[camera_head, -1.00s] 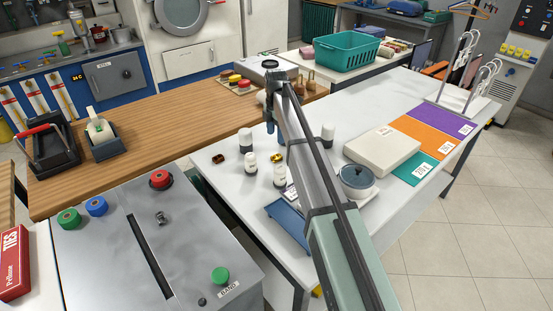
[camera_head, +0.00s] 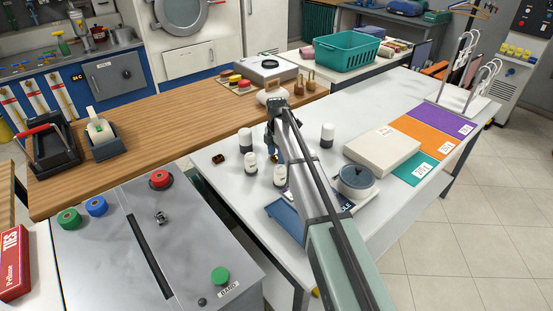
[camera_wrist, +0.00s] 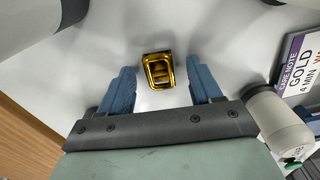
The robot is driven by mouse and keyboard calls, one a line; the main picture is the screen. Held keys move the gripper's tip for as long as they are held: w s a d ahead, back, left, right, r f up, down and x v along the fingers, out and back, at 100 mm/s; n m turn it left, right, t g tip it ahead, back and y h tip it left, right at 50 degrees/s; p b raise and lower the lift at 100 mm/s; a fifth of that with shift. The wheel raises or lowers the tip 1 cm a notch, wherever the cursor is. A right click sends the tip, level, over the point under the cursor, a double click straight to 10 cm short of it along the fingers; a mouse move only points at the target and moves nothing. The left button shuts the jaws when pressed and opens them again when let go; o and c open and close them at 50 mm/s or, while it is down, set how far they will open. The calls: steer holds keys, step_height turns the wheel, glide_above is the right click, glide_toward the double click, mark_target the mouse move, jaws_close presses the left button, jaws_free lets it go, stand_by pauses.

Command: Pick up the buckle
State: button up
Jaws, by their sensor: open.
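The gold buckle (camera_wrist: 149,66) lies on the white table top (camera_wrist: 225,35). In the wrist view it appears between the tips of my open blue fingers, clear of both. My gripper (camera_wrist: 160,75) is empty and points down over it; how far above it the fingertips are, I cannot tell. In the head view my gripper (camera_head: 270,143) is over the table, partly covered by my own arm, and the gold buckle is hidden there.
White bottles (camera_head: 250,162) stand close around my gripper, and a white cylinder (camera_head: 328,136) is to its right. A small brown piece (camera_head: 219,159) lies at left. A lidded pot (camera_head: 357,178) and a blue tray (camera_head: 286,220) are nearer. A GOLD label card (camera_wrist: 301,65) lies at right.

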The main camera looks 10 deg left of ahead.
steer(key=shift+c, duration=0.5)
steer(key=c, duration=1)
steer(key=shift+r, duration=0.1)
steer(key=shift+c, duration=0.2)
